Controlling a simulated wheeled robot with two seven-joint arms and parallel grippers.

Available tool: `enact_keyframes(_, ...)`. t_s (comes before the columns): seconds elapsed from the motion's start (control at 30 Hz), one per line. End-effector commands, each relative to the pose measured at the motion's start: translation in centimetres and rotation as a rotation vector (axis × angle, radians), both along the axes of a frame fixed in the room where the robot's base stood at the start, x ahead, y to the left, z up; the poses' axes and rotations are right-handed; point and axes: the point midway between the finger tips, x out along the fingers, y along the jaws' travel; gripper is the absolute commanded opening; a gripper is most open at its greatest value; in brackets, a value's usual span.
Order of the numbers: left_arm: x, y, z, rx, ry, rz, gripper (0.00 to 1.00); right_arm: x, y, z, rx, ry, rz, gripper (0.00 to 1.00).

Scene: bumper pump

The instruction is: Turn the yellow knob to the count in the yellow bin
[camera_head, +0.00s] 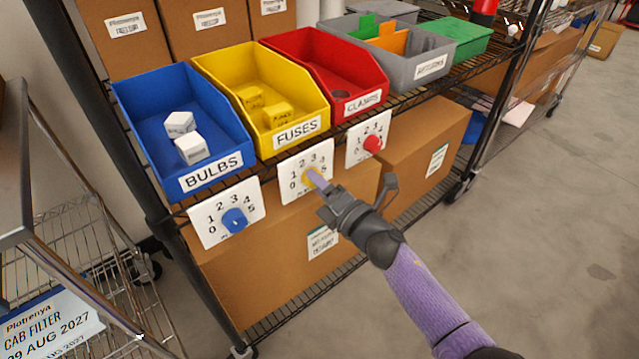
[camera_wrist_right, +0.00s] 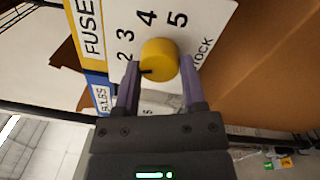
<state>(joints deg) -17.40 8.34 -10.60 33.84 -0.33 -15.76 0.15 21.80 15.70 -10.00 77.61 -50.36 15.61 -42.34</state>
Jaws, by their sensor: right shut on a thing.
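The yellow knob (camera_head: 309,177) sits on the white dial plate (camera_head: 296,168) under the yellow FUSES bin (camera_head: 309,100). My right gripper (camera_head: 317,183) is shut on the knob. In the right wrist view, the yellow knob (camera_wrist_right: 159,58) is between the two fingers of the right gripper (camera_wrist_right: 160,75). A dark mark shows at its lower left edge. The numbers 2 to 5 are visible there; lower ones are hidden by a finger, so the exact setting cannot be told. Two yellow boxes (camera_head: 277,114) show in the yellow bin. My left gripper is not in view.
The blue BULBS bin (camera_head: 222,120) holds two white boxes, with a blue knob (camera_head: 234,220) below it. The red CLAMPS bin (camera_head: 355,80) has a red knob (camera_head: 373,144) below. Cardboard boxes (camera_head: 425,140) fill the shelf underneath. The floor (camera_head: 540,230) at right is clear.

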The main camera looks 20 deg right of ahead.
Motion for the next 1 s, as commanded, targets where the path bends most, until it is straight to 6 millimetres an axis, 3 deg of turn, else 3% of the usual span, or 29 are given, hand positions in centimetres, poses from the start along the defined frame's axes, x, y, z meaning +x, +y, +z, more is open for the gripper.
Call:
enact_keyframes(0.13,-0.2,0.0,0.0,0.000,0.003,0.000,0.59,0.0,0.0,-0.1,-0.001,0.002,-0.001,0.00)
enact_keyframes(0.17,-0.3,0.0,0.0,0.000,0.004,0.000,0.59,0.0,0.0,-0.1,-0.001,0.002,-0.001,0.57)
enact_keyframes(0.3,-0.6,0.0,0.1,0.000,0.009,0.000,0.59,0.0,0.0,-0.1,-0.001,0.001,0.000,0.87)
enact_keyframes(0.67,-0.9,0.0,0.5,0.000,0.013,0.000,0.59,-0.7,-0.3,0.0,0.000,0.001,0.000,0.88)
enact_keyframes(1.0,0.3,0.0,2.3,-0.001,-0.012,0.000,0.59,-7.8,-2.9,-0.2,-0.002,0.001,-0.001,0.88)
